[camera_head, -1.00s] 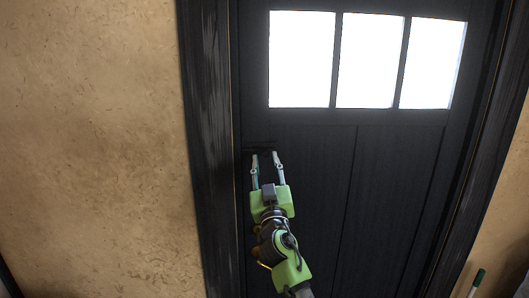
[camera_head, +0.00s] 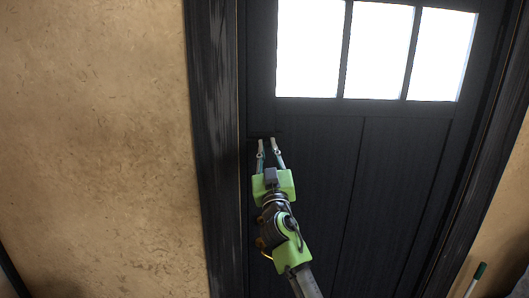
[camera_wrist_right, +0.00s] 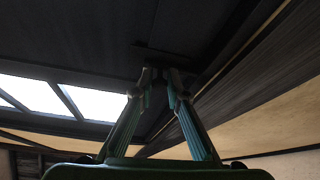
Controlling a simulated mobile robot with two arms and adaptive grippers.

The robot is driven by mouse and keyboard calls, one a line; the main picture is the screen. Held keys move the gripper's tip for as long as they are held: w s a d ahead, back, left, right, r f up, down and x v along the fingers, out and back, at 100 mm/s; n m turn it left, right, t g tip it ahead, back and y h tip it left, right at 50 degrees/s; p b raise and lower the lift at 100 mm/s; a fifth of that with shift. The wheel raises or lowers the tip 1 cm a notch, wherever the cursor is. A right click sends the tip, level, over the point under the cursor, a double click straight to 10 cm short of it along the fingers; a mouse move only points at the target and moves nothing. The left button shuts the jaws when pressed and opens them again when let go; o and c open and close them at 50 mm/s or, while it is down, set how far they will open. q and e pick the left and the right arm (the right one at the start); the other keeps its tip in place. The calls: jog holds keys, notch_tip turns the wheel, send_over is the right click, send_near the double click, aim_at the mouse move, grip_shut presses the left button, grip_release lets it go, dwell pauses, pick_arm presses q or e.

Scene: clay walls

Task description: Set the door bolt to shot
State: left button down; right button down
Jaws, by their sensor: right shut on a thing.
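The dark door (camera_head: 320,190) fills the middle of the head view, with bright panes at its top. The bolt (camera_head: 262,137) is a thin dark shape at the door's left edge, hard to make out against the dark wood. It also shows as a dark bar (camera_wrist_right: 165,55) in the right wrist view. My right gripper (camera_head: 268,142) is at the bolt, its fingertips close together and shut on a small part that the fingers mostly hide. The fingertips also show in the right wrist view (camera_wrist_right: 160,74). I cannot make out the bolt's position. My left gripper is not in view.
The dark door frame (camera_head: 215,140) runs up just left of the bolt, with a tan clay wall (camera_head: 95,140) beyond it. The space before the door looks clear.

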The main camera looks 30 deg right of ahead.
jog(key=shift+w+a, duration=0.25)
jog(key=shift+a, duration=0.4)
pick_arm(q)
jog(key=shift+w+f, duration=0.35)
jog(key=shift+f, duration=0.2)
pick_arm(e)
jog(key=shift+r, duration=0.1)
jog(key=c, duration=2)
grip_release()
jog(key=shift+c, duration=0.2)
jog(key=shift+w+a, duration=0.2)
jog(key=shift+a, duration=0.15)
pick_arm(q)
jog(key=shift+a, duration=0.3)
pick_arm(e)
jog(key=shift+d, duration=0.15)
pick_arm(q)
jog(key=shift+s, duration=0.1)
